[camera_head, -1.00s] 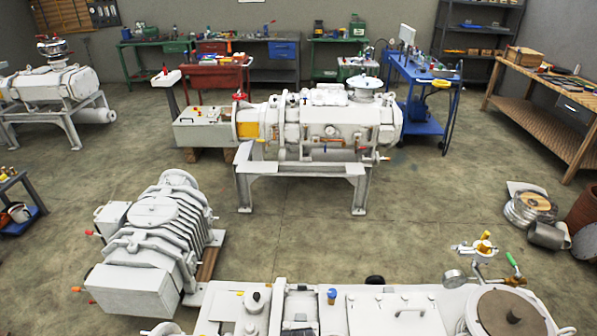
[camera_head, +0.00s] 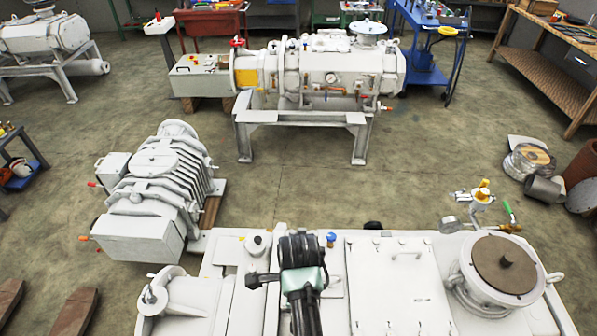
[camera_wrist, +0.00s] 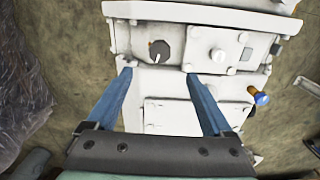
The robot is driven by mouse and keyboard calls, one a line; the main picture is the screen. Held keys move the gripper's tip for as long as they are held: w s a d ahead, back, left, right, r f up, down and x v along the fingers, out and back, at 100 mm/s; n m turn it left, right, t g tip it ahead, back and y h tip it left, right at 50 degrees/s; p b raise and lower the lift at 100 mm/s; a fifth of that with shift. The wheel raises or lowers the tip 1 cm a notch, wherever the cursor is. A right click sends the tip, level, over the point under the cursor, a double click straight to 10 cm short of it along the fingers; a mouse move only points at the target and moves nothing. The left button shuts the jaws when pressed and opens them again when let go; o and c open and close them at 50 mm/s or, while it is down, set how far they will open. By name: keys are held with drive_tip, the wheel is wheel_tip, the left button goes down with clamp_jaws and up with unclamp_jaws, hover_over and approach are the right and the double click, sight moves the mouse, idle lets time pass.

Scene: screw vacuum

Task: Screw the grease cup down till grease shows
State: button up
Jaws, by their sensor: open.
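A small blue cap on a brass-coloured stem, which looks like the grease cup (camera_wrist: 261,98), stands at the side of the white machine in the wrist view. In the head view the blue cap (camera_head: 331,239) shows on the near machine, just right of my dark arm. My gripper (camera_wrist: 157,72) is open and empty, with two blue fingers spread over the white machine (camera_wrist: 170,116). The cap is outside the fingers, to the right of the right one. My fingers cannot be made out in the head view. I see no grease.
A black round knob (camera_wrist: 159,51) and raised bolted covers sit on the machine near my fingertips. A round port (camera_head: 495,265) and a gauge assembly (camera_head: 480,205) stand at the right. Open floor (camera_head: 300,195) lies behind the near machine.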

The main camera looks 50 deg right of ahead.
drive_tip(key=shift+r, duration=1.25)
drive_tip(key=w+r+n+t+h+b, duration=0.35)
drive_tip(key=w+r+n+t, duration=0.4)
drive_tip(key=w+r, duration=0.65)
drive_tip(key=w+a+r+n+t+h, duration=0.1)
drive_tip(key=w+a+r+n+t, duration=0.2)
drive_tip(key=r, duration=0.5)
drive_tip(key=w+a+r+n+t+h, duration=0.1)
drive_tip(key=w+a+r+n+t, duration=0.25)
drive_tip(key=r, duration=0.55)
drive_tip(key=a+r+n+t+b, duration=0.2)
drive_tip(key=a+r+n+t, duration=0.25)
drive_tip(key=r, duration=0.55)
drive_tip(key=s+a+r+n+t+y+b, duration=0.1)
drive_tip(key=s+a+r+n+t, duration=0.3)
drive_tip(key=r, duration=0.5)
drive_tip(key=s+a+r+n+t+y, duration=0.4)
drive_tip(key=s+a+r+n+t, duration=0.1)
drive_tip(key=s+a+r, duration=0.3)
drive_tip(key=s+r, duration=0.1)
drive_tip(key=s, duration=0.1)
drive_tip(key=shift+s+a+r+n+b, duration=0.15)
drive_tip(key=shift+s+r+n+b, duration=0.05)
drive_tip(key=shift+s+n+b, duration=0.15)
drive_tip(key=shift+y, duration=0.25)
